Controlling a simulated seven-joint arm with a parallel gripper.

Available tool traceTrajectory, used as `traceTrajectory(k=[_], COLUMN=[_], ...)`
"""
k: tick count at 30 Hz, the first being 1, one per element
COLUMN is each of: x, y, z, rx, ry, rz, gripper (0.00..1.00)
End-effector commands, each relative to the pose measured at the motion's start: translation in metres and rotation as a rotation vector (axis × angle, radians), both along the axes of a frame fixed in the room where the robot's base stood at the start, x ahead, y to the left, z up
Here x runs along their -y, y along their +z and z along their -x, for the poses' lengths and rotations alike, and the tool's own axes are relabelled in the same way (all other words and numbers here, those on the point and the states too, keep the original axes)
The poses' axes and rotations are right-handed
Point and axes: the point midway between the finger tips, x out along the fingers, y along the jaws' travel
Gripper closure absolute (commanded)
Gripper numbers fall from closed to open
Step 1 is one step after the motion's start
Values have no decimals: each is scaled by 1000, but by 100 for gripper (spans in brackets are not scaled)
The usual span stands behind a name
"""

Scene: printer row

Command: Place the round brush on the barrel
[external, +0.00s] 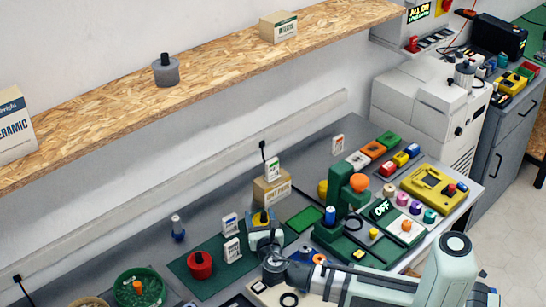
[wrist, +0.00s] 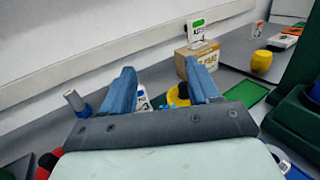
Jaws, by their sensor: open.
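A small yellow barrel-shaped thing (external: 322,190) stands beside the green machine; it also shows at the upper right in the wrist view (wrist: 261,61). I cannot tell for sure which thing is the round brush. A small upright grey piece with a blue base (external: 178,227) stands left of the green mat; it shows at the left in the wrist view (wrist: 75,101). My gripper (external: 264,229) is low over the mat, its two blue fingers apart in the wrist view (wrist: 158,75). A yellow thing with a dark top (external: 264,217) is just beyond them, partly hidden.
A cardboard box (external: 271,188) carrying a number card stands behind my gripper. A red pot (external: 200,266) and number cards (external: 232,249) are to its left. The green machine (external: 340,215) stands to its right. A wooden shelf (external: 215,70) runs above. A green bowl (external: 140,289) is front left.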

Motion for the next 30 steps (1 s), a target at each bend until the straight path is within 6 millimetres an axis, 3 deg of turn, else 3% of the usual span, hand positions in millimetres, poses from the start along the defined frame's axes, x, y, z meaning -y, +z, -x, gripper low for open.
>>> traceTrajectory(k=[12, 23, 30], x=[1, 22, 38], y=[48, 10, -22], z=[-3, -37, -56], rx=[-16, -343, -684], ry=[-5, -91, -199], rz=[-12, -233, -480], gripper=[39, 39, 39])
